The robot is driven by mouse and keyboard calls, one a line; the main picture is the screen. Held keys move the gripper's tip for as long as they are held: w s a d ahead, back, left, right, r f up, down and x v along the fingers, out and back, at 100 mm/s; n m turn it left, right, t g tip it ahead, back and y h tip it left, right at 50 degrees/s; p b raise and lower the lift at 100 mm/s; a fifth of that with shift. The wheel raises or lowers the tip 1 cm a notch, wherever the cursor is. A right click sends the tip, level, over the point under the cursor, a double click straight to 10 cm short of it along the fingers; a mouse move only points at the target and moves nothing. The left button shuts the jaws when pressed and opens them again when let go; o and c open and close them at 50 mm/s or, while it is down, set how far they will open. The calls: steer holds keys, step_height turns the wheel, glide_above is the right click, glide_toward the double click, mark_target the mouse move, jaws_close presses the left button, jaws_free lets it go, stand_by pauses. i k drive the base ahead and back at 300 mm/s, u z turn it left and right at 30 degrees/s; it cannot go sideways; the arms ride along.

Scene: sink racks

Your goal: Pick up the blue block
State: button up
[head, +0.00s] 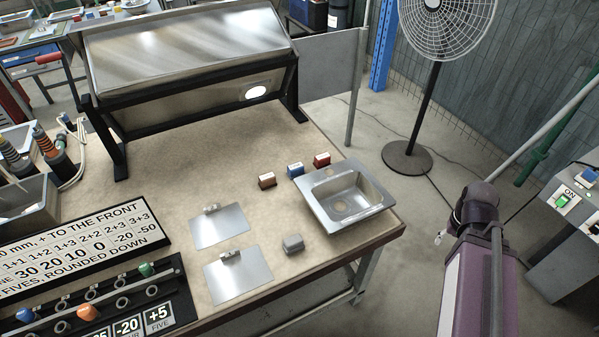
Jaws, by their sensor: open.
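The blue block (296,170) is small and has a pale top. It lies on the tan tabletop (190,180), just behind the back left corner of the metal sink (346,196). A brown block (267,181) is to its left and a red block (322,160) to its right, with small gaps between them. My purple arm shows at the lower right, beyond the table's right edge and well apart from the block. My gripper's fingers do not show.
A grey block (293,244) and two metal plates (218,226) lie in front. A sign board (80,240) and peg rack (95,305) are at the left. A tilted metal panel (185,50) stands behind. A fan (406,158) stands on the floor at the right.

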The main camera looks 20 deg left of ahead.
mark_target(297, 170)
steer(key=z, duration=0.2)
steer(key=k, duration=0.75)
steer(key=u, duration=1.1)
steer(key=i, duration=1)
steer(key=u, duration=0.05)
